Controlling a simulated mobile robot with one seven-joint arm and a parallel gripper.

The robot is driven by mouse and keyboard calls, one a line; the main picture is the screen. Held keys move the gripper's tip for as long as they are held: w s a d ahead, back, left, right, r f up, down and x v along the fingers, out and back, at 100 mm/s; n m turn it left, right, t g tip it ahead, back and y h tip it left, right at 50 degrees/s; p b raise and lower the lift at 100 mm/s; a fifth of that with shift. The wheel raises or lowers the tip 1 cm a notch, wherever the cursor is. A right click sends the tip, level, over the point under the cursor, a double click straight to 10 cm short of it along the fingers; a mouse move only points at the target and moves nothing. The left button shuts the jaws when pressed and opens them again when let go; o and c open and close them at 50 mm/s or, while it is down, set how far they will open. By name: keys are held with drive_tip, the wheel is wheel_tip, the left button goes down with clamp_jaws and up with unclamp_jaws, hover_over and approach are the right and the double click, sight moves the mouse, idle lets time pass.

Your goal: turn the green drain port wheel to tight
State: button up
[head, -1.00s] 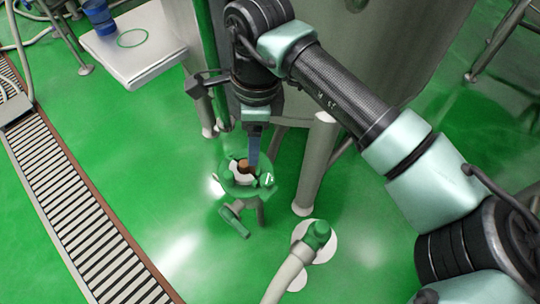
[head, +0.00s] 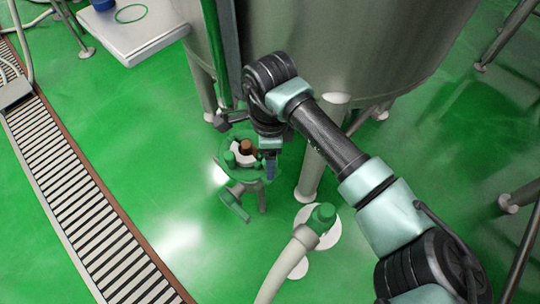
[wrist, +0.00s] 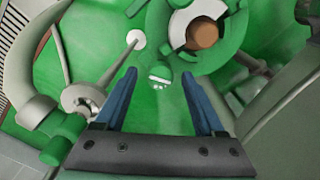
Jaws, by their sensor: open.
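The green drain port wheel (head: 240,160) is a ring with knobs around a white and brown centre, low beside the tank. It also shows at the top of the wrist view (wrist: 236,30). My gripper (head: 270,170) is at the wheel's right side in the head view. In the wrist view the two blue fingers (wrist: 158,90) are apart with nothing clasped between them. A green knob with white marks (wrist: 160,78) shows between and just beyond the fingertips. I cannot tell whether the fingers touch the wheel.
A steel tank (head: 330,50) on legs stands behind. A green lever (head: 234,205) sticks out below the wheel. A hose with a green end (head: 300,250) is at the front. A floor grate (head: 75,190) runs along the left, with open green floor between.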

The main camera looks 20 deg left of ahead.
clamp_jaws()
idle(0.4)
